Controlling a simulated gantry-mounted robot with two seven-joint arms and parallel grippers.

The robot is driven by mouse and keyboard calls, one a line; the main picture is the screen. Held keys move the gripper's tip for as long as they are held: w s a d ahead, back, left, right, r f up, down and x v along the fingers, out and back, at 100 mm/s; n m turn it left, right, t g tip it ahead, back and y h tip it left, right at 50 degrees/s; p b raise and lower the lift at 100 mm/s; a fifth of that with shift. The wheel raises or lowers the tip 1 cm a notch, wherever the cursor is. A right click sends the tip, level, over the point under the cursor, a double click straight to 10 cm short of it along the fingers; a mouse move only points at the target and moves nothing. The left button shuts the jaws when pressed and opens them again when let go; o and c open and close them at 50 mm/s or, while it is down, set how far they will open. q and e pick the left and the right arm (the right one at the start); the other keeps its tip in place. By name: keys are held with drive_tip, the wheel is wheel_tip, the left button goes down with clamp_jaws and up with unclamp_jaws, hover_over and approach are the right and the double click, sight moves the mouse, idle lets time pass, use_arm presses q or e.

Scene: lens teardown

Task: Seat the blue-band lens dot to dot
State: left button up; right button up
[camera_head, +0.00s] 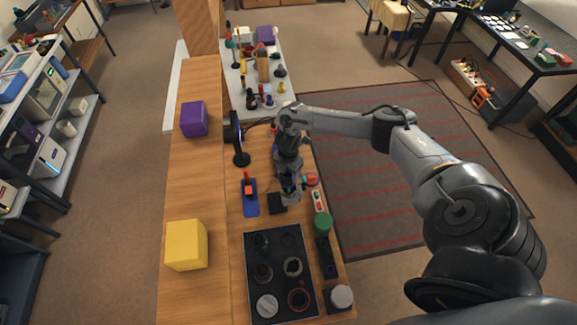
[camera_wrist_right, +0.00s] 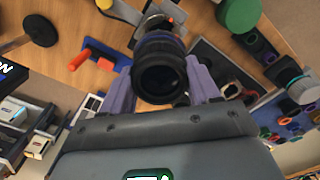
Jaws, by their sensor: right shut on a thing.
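My right gripper (camera_head: 290,192) is over the workbench, right of the blue stand. In the right wrist view its purple fingers (camera_wrist_right: 162,92) are shut on a black lens (camera_wrist_right: 160,82), one finger on each side. The lens's dark round end faces the wrist camera. A silvery ringed part with a small red dot (camera_wrist_right: 171,20) shows just beyond the lens; I cannot tell whether the two touch. My left gripper is not in view.
A black tray (camera_head: 251,243) with several round lens parts, one red-ringed (camera_head: 299,299), lies at the near end. A green cylinder (camera_head: 323,223) stands at the bench edge. A blue stand with a red handle (camera_head: 249,190) and a black disc-based stand (camera_head: 241,159) are left of the gripper.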

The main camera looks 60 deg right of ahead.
drive_tip(key=shift+s+d+f+b, duration=0.1)
drive_tip(key=shift+d+f+b, duration=0.1)
drive_tip(key=shift+f+b, duration=0.1)
wheel_tip(320, 180, down, 4)
drive_tip(key=b, duration=0.3)
drive_tip(key=shift+r+b, duration=0.1)
drive_tip(key=shift+b, duration=0.25)
drive_tip(key=shift+f+b, duration=0.45)
drive_tip(key=shift+f, duration=0.25)
idle(0.3)
drive_tip(key=shift+p, duration=0.3)
idle(0.6)
